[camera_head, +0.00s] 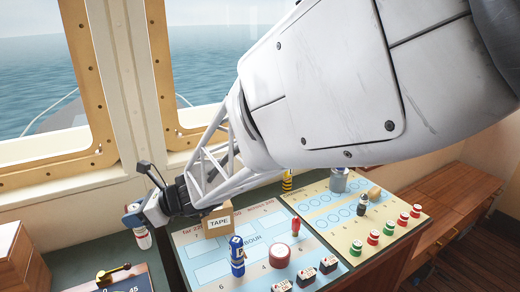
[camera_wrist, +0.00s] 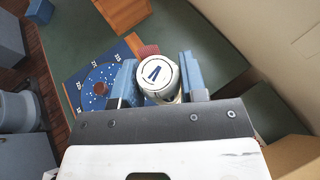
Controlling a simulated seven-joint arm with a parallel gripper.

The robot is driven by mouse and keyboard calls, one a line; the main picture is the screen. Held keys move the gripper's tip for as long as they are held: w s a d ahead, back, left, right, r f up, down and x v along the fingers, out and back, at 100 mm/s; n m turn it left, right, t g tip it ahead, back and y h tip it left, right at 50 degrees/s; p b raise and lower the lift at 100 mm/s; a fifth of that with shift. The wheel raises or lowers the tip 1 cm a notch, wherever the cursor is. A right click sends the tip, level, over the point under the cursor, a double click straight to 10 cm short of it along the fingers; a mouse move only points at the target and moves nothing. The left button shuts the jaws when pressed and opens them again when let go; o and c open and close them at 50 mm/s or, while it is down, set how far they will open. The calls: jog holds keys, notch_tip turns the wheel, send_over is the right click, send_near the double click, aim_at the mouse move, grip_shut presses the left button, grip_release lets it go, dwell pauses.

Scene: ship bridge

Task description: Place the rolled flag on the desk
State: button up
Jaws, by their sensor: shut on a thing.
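My gripper (camera_head: 138,222) is at the left in the head view, above the green desk (camera_head: 75,259) and in front of the window post. In the wrist view its two blue fingers (camera_wrist: 158,80) are shut on a white, round-ended roll, which I take to be the rolled flag (camera_wrist: 157,72). Its end has a dark mark. In the head view the flag (camera_head: 143,238) is a short upright white roll with some red, hanging below the fingers. Its upper part is hidden by the gripper. I cannot tell whether its lower end touches the desk.
A cardboard box marked TAPE (camera_head: 218,222) stands right of my gripper on a blue chart board (camera_head: 190,257) with small items.

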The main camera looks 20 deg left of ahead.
aim_at(140, 229)
notch_tip(140, 229, down, 5)
jog(key=shift+r, duration=0.1)
jog(key=shift+w+a, duration=0.1)
dwell(0.5)
jog(key=w+a+f, duration=0.1)
jog(key=w+a, duration=0.7)
jog(key=a, duration=0.5)
jog(key=shift+w+a+f, duration=0.15)
jog(key=shift+w+f, duration=0.1)
jog(key=shift+f, duration=0.1)
jog(key=shift+f, duration=1.65)
jog(key=shift+f, duration=0.15)
jog(key=o, duration=1)
jog(key=shift+c, duration=0.2)
